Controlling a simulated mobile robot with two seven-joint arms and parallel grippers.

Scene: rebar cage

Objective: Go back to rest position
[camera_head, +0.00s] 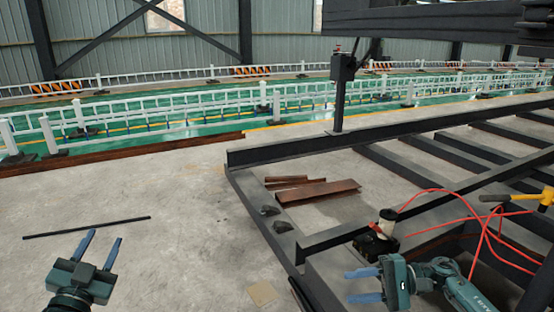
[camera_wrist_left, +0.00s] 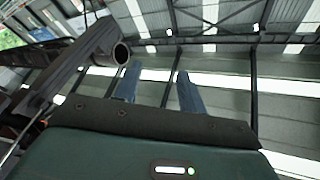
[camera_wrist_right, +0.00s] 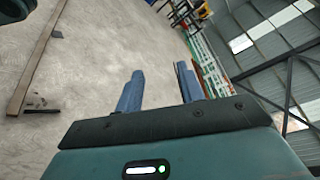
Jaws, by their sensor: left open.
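My left gripper (camera_head: 106,236) is at the lower left of the head view, over bare concrete floor. Its two blue fingers point up the picture, parted, with nothing between them. In the left wrist view its fingers (camera_wrist_left: 158,72) show apart and empty against the wall and roof. My right gripper (camera_head: 348,286) is at the lower right of the head view, by the dark steel frame (camera_head: 330,140). Its fingers point left, parted and empty. In the right wrist view its fingers (camera_wrist_right: 159,68) also show apart, with floor behind them.
A thin dark rod (camera_head: 87,227) lies on the floor beyond my left gripper. Brown steel pieces (camera_head: 317,191) lie inside the frame. A black-and-white device (camera_head: 378,238), red hoses (camera_head: 440,190) and a yellow-handled tool (camera_head: 525,197) are near my right arm. White railings (camera_head: 180,112) stand behind.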

